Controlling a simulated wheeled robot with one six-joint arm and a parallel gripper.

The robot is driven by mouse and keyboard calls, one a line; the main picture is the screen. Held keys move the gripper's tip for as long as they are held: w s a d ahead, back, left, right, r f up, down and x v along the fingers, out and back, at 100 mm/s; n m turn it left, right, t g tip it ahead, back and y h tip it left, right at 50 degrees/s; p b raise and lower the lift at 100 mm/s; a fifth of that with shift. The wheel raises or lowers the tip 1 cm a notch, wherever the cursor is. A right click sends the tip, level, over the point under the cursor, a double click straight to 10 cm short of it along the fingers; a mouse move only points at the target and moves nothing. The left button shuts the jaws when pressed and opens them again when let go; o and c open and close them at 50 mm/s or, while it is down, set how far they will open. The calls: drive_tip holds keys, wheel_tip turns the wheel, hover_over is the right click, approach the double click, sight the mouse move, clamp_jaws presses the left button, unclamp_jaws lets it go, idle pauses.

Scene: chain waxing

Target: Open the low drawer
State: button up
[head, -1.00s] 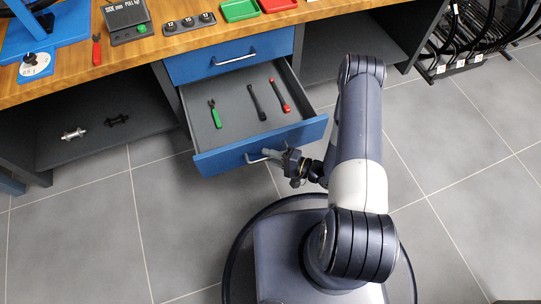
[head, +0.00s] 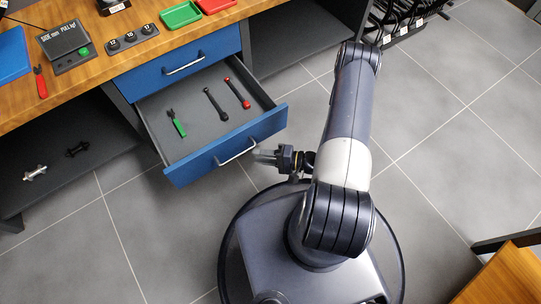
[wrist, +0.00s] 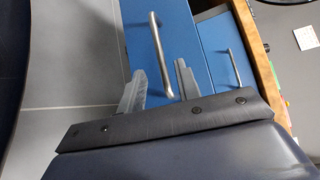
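The low drawer (head: 215,160) is blue and pulled well out from under the bench, with its grey inside showing. A green tool (head: 177,124), a black tool (head: 215,104) and a red-and-black tool (head: 237,93) lie in it. Its silver bar handle (head: 236,151) is on the front and also shows in the wrist view (wrist: 158,50). My gripper (head: 258,156) is just right of the handle. In the wrist view my gripper (wrist: 159,75) has its two fingers spread, with the handle seen between and beyond them; it is not clamped.
A shut blue upper drawer (head: 178,69) with its own handle sits directly above. The wooden bench top (head: 90,75) carries a scale, gauges and trays. A wooden-topped piece (head: 510,277) stands at bottom right. Grey floor (head: 440,110) to the right is mostly clear.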

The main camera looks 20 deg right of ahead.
sight(240, 155)
drive_tip(key=shift+v, duration=1.5)
drive_tip(key=shift+a, duration=0.1)
drive_tip(key=shift+b+x, duration=1.05)
drive_tip(key=shift+x, duration=4.35)
